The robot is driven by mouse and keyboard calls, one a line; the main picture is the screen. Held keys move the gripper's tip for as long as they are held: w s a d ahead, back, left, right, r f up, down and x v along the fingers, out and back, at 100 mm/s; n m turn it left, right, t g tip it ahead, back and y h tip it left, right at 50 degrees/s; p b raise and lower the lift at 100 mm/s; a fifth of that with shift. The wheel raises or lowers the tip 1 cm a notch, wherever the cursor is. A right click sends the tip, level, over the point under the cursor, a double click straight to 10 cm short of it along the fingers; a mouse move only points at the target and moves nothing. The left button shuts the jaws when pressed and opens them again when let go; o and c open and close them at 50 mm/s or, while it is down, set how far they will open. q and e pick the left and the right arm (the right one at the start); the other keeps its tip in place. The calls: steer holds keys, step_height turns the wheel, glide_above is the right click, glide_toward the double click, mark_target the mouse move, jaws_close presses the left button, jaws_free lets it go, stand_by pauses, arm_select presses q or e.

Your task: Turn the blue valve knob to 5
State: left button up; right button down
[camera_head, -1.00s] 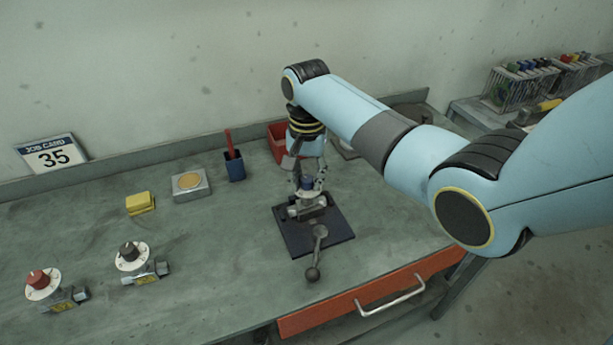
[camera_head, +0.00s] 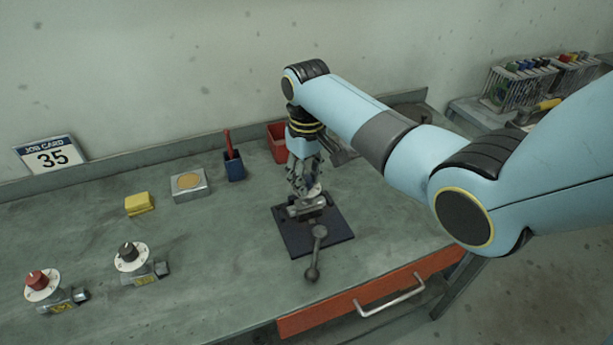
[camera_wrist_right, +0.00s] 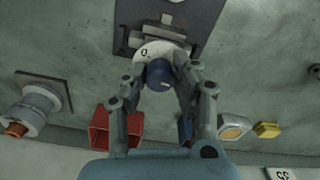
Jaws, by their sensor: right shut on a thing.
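The blue valve knob (camera_wrist_right: 159,75) shows between the fingers of my right gripper (camera_wrist_right: 160,82) in the right wrist view. The gripper is shut on it from above. A white dial (camera_wrist_right: 150,50) sits under the knob, with one mark visible and the rest hidden by the fingers. In the head view my right gripper (camera_head: 305,188) covers the knob. The valve is held in a grey vise (camera_head: 308,208) on a dark base plate (camera_head: 336,230). My left gripper is not in view.
A red-knob valve (camera_head: 38,280) and a black-knob valve (camera_head: 130,253) stand at the left. A yellow block (camera_head: 139,203), a box with a tan disc (camera_head: 190,184), a blue cup (camera_head: 235,168) and a red bin (camera_head: 277,140) stand behind. The job card (camera_head: 52,156) reads 35. The front middle is clear.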

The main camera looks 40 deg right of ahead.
steer(key=n, duration=0.3)
steer(key=shift+n, duration=0.3)
steer(key=shift+d+n, duration=0.1)
steer(key=shift+n, duration=1.8)
steer(key=c, duration=1)
jaws_free()
